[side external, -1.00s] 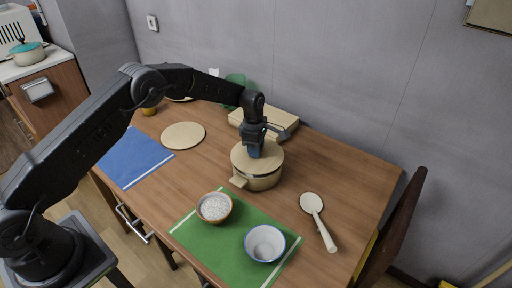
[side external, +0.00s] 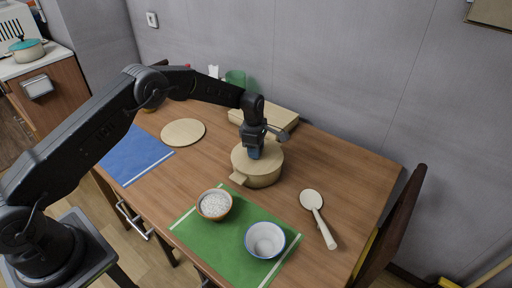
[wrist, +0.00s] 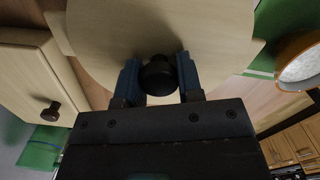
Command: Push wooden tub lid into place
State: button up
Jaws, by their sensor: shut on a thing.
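The pale wooden tub (side external: 262,180) stands upright on the table right of centre, with a short handle pointing to the front left. The round wooden lid (side external: 240,159) lies on top of it and covers its opening. In the wrist view the lid (wrist: 215,30) fills the top middle. Its dark knob (wrist: 157,75) sits between the blue fingers of my gripper (wrist: 158,82), which is shut on it. In the side view my gripper (side external: 254,153) points down at the lid's middle. Whether the lid is fully seated cannot be told.
A green mat (side external: 205,242) in front holds a bowl of white grains (side external: 214,204) and an empty white bowl (side external: 265,240). A wooden spoon (side external: 317,213) lies to the right. A round board (side external: 183,132) lies left, a wooden box (side external: 285,117) behind.

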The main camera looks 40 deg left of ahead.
jog(key=o, duration=1)
jog(key=shift+o, duration=0.2)
jog(key=s+r+m+t, duration=0.1)
jog(key=s+r+m, duration=0.2)
jog(key=r, duration=0.9)
jog(key=s+r+m, duration=0.2)
jog(key=s+r, duration=0.2)
jog(key=r, duration=0.9)
jog(key=s+r+m+t, duration=0.2)
jog(key=s+r+m, duration=0.3)
jog(key=s, duration=0.6)
jog(key=s+r+m+t, duration=0.1)
jog(key=s+r+m, duration=0.4)
jog(key=s, duration=0.6)
jog(key=s+f+m+t, duration=0.1)
jog(key=s+f+m, duration=0.3)
jog(key=s+m, duration=0.3)
jog(key=shift+s+a+f+y, duration=0.3)
jog(key=shift+s+a+f, duration=0.1)
jog(key=shift+s, duration=0.7)
